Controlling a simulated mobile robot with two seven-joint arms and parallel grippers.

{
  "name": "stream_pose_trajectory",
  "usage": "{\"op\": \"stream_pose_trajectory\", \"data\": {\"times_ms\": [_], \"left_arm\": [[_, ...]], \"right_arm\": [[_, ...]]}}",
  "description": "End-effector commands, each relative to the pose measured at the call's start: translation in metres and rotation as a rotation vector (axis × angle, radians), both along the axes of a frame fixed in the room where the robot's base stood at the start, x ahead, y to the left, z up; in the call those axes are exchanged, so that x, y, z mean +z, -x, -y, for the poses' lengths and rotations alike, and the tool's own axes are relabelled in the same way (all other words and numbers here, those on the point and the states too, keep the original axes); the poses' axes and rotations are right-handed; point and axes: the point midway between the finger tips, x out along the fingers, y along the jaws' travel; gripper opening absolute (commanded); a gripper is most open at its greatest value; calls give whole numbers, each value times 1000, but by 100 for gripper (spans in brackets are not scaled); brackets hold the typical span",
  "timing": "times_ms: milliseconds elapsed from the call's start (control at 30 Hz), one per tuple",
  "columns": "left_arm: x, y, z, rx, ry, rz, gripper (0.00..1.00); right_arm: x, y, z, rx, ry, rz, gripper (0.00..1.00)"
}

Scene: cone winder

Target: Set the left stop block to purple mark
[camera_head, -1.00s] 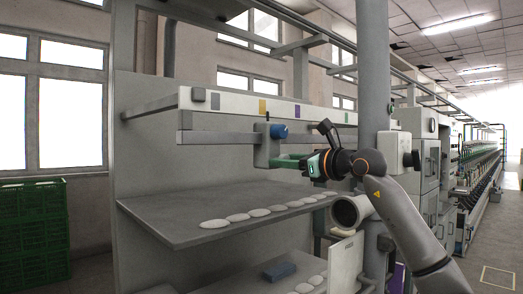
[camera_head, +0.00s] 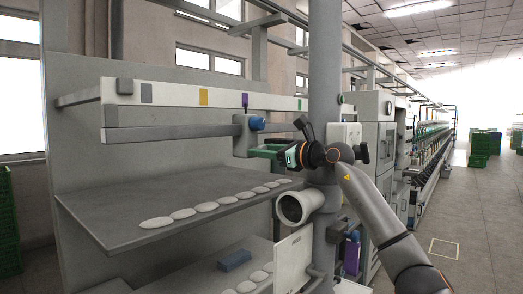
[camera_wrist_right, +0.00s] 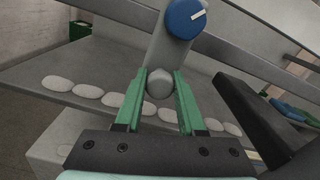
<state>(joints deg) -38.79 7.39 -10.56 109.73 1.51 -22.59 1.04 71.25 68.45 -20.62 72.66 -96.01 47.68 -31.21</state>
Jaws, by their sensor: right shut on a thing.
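The left stop block (camera_head: 242,136) is a grey block on the long grey rail, with a blue knob (camera_head: 257,123) on its front. The purple mark (camera_head: 244,101) is on the white strip above, and the block's upper end looks in line with it in the head view. My right gripper (camera_head: 262,150) has its green fingers shut on the block's rounded grey stud (camera_wrist_right: 159,84), below the blue knob, as the right wrist view shows. My left gripper is not in view.
The strip also bears a grey mark (camera_head: 146,93), a yellow mark (camera_head: 203,97) and a green mark (camera_head: 299,104). A shelf (camera_head: 105,225) with several flat pale discs lies below the rail. A grey column (camera_head: 325,90) stands just right of the gripper.

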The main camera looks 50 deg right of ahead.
Motion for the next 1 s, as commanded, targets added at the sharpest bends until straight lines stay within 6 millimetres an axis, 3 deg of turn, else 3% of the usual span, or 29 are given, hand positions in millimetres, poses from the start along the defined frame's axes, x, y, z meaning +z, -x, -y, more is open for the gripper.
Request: {"op": "stream_pose_trajectory", "data": {"times_ms": [167, 200, 433, 767, 1000], "left_arm": [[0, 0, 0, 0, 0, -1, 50], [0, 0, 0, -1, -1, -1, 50], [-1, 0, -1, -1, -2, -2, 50], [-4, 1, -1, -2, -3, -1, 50], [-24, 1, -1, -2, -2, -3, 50]], "right_arm": [[0, 0, 0, -1, -1, 0, 0], [0, 0, 0, -1, -1, 0, 43], [0, 0, 0, 0, 0, 0, 69], [-1, 4, 0, -1, 1, 0, 69], [-5, 43, 5, -4, 3, -1, 69]]}}
